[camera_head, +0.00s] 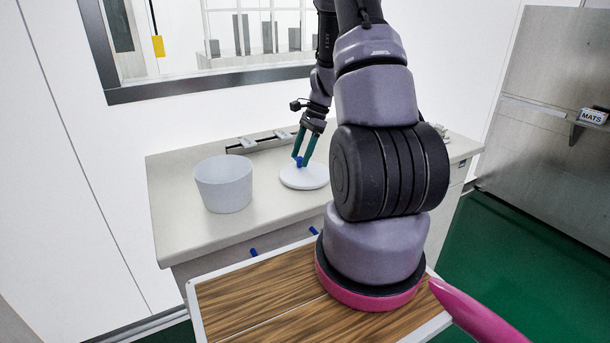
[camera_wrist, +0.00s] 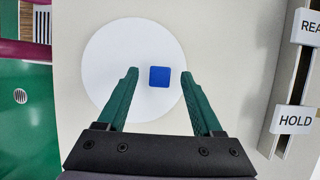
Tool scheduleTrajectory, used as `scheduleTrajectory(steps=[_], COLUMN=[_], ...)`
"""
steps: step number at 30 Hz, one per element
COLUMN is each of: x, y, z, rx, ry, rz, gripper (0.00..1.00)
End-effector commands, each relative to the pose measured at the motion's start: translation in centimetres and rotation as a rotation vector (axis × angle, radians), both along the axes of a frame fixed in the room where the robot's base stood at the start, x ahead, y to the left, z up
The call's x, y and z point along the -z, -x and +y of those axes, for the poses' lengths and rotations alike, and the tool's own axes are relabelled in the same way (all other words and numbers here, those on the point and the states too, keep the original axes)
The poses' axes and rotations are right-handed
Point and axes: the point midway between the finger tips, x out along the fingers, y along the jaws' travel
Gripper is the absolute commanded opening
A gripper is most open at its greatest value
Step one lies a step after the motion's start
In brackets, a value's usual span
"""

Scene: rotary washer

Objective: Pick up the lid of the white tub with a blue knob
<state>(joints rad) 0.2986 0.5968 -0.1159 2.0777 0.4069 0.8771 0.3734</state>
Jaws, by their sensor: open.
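The white round lid (camera_head: 304,178) lies flat on the counter, to the right of the white tub (camera_head: 224,184), which stands open and upright. The lid's blue knob (camera_head: 298,162) is at its middle. In the wrist view the lid (camera_wrist: 110,75) is a white disc with the square blue knob (camera_wrist: 160,76) on it. My gripper (camera_head: 303,163) is over the lid, pointing down, with green fingers. I see no contact with the knob.
The pale counter (camera_head: 175,205) is clear around the tub and lid. A grey rail (camera_head: 262,143) runs along the back, below a window. The wrist view shows labels reading HOLD (camera_wrist: 295,120) and another partly cut off at right. A wooden-topped surface (camera_head: 255,297) is in front.

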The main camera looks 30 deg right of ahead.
Motion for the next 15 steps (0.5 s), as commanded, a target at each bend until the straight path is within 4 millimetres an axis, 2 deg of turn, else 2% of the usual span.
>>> scheduleTrajectory(steps=[8,9,13,15], x=[0.29,0.29,0.27,0.27], y=[0.0,0.0,-0.01,-0.01], z=[0.14,0.14,0.13,0.13], rx=[0.0,0.0,0.0,0.0], ry=[0.0,0.0,0.0,0.0], rz=[-0.001,-0.001,-0.001,-0.001], gripper=[0.68,0.52,0.02,0.0])
